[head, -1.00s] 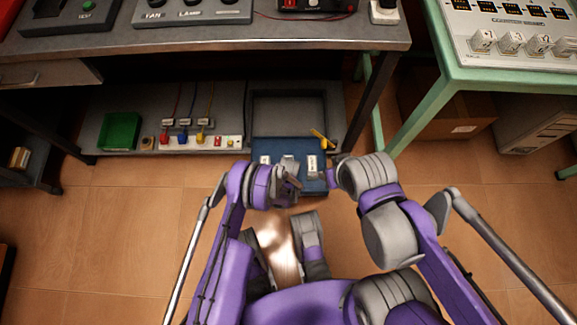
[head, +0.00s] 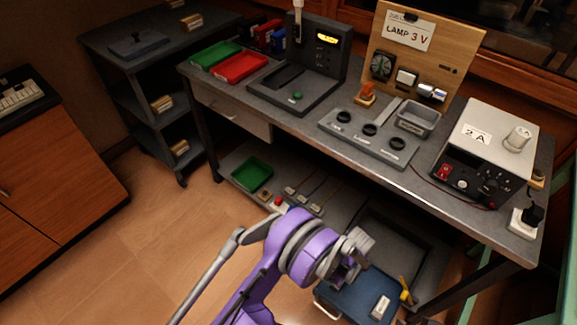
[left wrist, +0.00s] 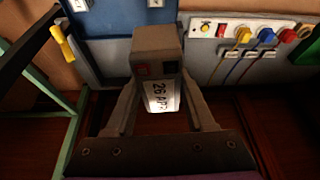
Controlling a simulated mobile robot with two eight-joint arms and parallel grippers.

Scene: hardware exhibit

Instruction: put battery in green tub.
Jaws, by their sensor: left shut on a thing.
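My left gripper (head: 350,266) is above the blue case in the head view. In the left wrist view, the left gripper (left wrist: 160,98) is shut on the battery (left wrist: 157,50), a grey block with a red and a black terminal and a white label. In the head view the battery (head: 362,241) is partly hidden by the gripper. A green tub (head: 252,174), open and apparently empty, sits on the low shelf, left of the gripper. Its edge appears at the right of the left wrist view (left wrist: 308,55). My right gripper is out of view.
A blue case (head: 345,302) with a yellow-handled item (head: 406,292) lies below the gripper. Coloured plugs (head: 280,204) and wires lie between gripper and tub. The workbench top (head: 300,122) overhangs the shelf.

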